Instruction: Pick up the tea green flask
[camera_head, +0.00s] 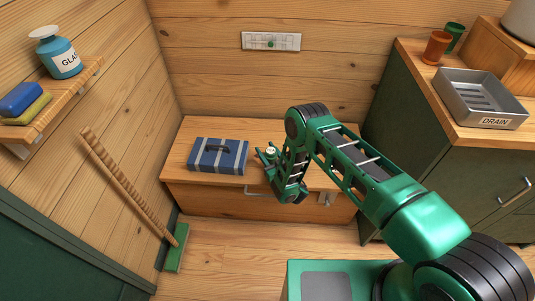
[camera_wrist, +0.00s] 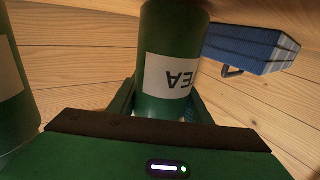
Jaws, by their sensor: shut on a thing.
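The green tea flask (camera_wrist: 172,45) fills the upper middle of the wrist view, with a white label reading "TEA" upside down. My gripper (camera_wrist: 163,108) is shut on it, one dark green finger on each side. In the head view my gripper (camera_head: 272,161) is over the wooden bench, right of the blue box. A small pale round top (camera_head: 270,150) shows between its parts there; the rest is hidden by my arm. I cannot tell whether the flask touches the bench.
Another green cylinder (camera_wrist: 14,110) with a pale label stands close at the left in the wrist view. The blue striped box (camera_head: 218,156) lies on the bench (camera_head: 205,127). A green cabinet (camera_head: 405,110) with a metal drain tray (camera_head: 478,91) stands right.

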